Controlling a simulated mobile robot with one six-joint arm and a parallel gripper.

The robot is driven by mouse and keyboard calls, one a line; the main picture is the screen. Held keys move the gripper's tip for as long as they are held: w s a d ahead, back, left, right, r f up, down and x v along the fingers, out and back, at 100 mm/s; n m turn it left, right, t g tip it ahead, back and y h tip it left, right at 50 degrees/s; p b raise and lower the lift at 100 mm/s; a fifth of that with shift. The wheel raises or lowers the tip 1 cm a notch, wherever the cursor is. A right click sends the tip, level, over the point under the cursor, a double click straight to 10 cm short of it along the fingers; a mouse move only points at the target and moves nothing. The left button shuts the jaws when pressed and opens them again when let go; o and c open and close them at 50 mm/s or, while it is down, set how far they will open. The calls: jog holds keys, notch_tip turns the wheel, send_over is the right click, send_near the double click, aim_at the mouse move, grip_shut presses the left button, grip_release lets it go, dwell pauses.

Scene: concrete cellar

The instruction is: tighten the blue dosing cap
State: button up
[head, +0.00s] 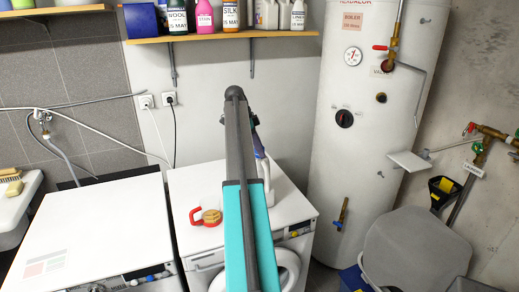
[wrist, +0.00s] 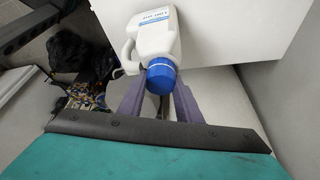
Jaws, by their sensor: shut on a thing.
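The blue dosing cap (wrist: 161,72) sits on the neck of a white bottle (wrist: 152,36) with a handle and a blue-lettered label. My gripper (wrist: 160,88) is shut on the cap, one grey-purple finger on each side of it. In the head view my gripper (head: 259,150) is mostly hidden behind my arm. A strip of the white bottle (head: 267,184) shows just right of my arm, on top of the right washing machine (head: 290,200). The cap cannot be made out there, and its thread is hidden.
A red-handled object with a tan part (head: 206,216) lies on the machine left of my arm. A second white machine (head: 95,225) stands further left. A shelf with bottles (head: 220,34) hangs above. The boiler (head: 365,110) stands right, a grey bin (head: 415,250) in front.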

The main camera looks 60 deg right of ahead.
jog(key=o, duration=1.2)
jog(key=shift+r, duration=0.15)
jog(key=p+v, duration=0.2)
jog(key=v, duration=1.1)
jog(key=shift+w+r, duration=0.15)
jog(key=shift+r, duration=0.15)
jog(key=shift+a, duration=0.1)
